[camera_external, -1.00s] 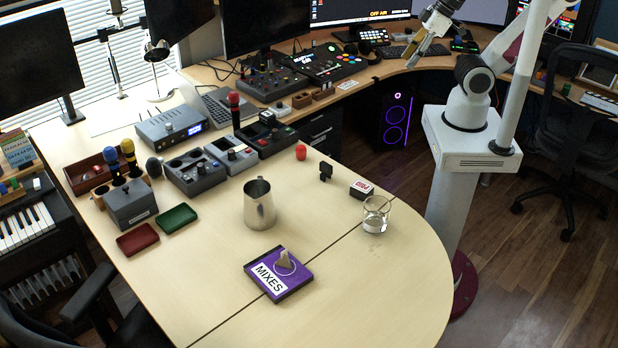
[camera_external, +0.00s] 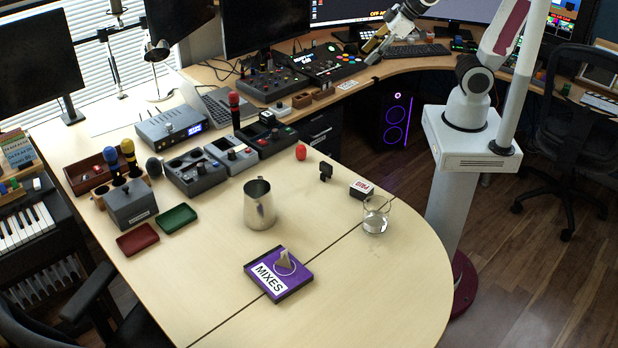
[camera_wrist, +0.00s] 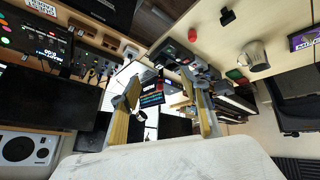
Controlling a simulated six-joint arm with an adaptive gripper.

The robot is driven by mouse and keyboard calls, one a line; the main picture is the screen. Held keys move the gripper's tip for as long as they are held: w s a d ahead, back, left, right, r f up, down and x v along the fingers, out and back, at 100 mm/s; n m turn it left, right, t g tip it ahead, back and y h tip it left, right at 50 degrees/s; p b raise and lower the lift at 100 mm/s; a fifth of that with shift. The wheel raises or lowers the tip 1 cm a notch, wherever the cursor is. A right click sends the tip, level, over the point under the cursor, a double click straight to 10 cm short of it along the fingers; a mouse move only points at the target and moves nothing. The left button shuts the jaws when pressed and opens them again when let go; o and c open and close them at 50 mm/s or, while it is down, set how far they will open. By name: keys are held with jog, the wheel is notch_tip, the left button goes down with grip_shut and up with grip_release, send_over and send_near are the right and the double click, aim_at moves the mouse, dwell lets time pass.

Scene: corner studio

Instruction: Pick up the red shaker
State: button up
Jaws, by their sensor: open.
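The red shaker (camera_external: 300,152) is a small, rounded, egg-like red piece standing on the pale wood desk (camera_external: 335,300), just right of the mixer units. In the wrist view the red shaker (camera_wrist: 192,35) shows small, above and right of centre. My gripper (camera_external: 374,50) is up at the top of the external view, above the back stretch of the desk, well apart from the shaker. In the wrist view my gripper (camera_wrist: 162,84) has its two yellowish fingers spread with nothing held between them.
A steel jug (camera_external: 259,205), a small black clip-like item (camera_external: 326,172), a small box (camera_external: 361,189) and a glass (camera_external: 376,216) stand around the shaker. A red-topped microphone (camera_external: 234,110) rises behind left. A purple MIXES case (camera_external: 278,272) lies nearer the front.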

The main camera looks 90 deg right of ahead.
jog(key=w+d+f+n+t+y, duration=0.1)
jog(key=w+d+f+n+t, duration=0.1)
jog(key=w+f, duration=0.6)
jog(key=w+d+f+n+t+y, duration=0.15)
jog(key=w+f, duration=0.25)
jog(key=w, duration=0.8)
jog(key=n+t+y, duration=0.2)
jog(key=n+y, duration=0.2)
jog(key=y, duration=0.3)
send_near(301, 153)
jog(key=shift+m, duration=0.25)
jog(key=w+d, duration=0.1)
jog(key=w, duration=0.1)
jog(key=w+d, duration=0.1)
jog(key=w, duration=0.1)
jog(key=w+d, duration=0.1)
jog(key=w, duration=0.1)
jog(key=shift+w+r, duration=0.15)
jog(key=shift+r, duration=0.2)
jog(key=s+f, duration=0.1)
jog(key=s+a+f+t+y, duration=0.1)
jog(key=shift+s+m, duration=0.25)
jog(key=shift+m, duration=0.05)
jog(key=shift+s+a+f+m+t+y, duration=0.15)
jog(key=shift+s+f+t+y, duration=0.1)
jog(key=shift+s, duration=0.2)
jog(key=shift+s+f+m+t+y, duration=0.1)
jog(key=shift+s+m+y, duration=0.1)
jog(key=shift+s, duration=0.2)
jog(key=shift+x, duration=1.35)
